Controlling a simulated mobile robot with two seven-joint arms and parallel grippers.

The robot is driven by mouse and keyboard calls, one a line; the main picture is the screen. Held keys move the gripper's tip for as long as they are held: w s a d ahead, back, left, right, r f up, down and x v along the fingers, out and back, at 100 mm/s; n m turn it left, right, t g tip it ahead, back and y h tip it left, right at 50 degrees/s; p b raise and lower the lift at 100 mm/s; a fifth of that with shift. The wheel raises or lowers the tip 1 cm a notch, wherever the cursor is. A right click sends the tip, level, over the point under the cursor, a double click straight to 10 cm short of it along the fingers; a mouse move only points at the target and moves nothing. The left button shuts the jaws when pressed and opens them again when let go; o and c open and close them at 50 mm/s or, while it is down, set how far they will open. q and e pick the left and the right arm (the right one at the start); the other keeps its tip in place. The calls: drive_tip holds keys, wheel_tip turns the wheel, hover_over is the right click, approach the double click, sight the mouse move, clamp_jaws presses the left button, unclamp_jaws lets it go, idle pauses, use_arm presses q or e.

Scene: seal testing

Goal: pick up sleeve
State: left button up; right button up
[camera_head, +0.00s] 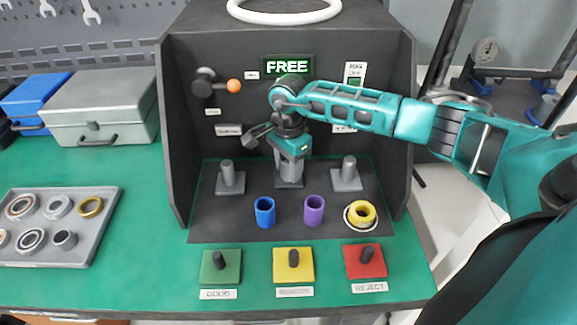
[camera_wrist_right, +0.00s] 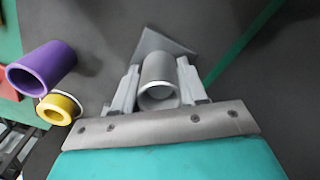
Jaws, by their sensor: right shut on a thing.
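My right gripper (camera_head: 291,158) reaches down into the dark test booth and is shut on a grey sleeve (camera_head: 290,173). The sleeve stands upright at the middle grey base, between two bare pegs. In the right wrist view the two fingers (camera_wrist_right: 157,88) flank the grey sleeve (camera_wrist_right: 159,80), with its open end facing the camera and a grey base plate (camera_wrist_right: 153,43) behind it. A blue sleeve (camera_head: 265,212) and a purple sleeve (camera_head: 314,210) stand in front, with a yellow sleeve (camera_head: 361,214) on a pale ring. My left gripper is not in view.
A left peg (camera_head: 228,176) and a right peg (camera_head: 348,175) flank the gripper. Green (camera_head: 220,267), yellow (camera_head: 293,265) and red (camera_head: 365,261) pads lie in front. A tray of rings (camera_head: 95,240) is at left. The booth's side walls and lit FREE sign (camera_head: 287,66) surround the arm.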

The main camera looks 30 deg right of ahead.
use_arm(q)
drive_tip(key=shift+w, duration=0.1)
use_arm(e)
drive_tip(key=c, duration=0.6)
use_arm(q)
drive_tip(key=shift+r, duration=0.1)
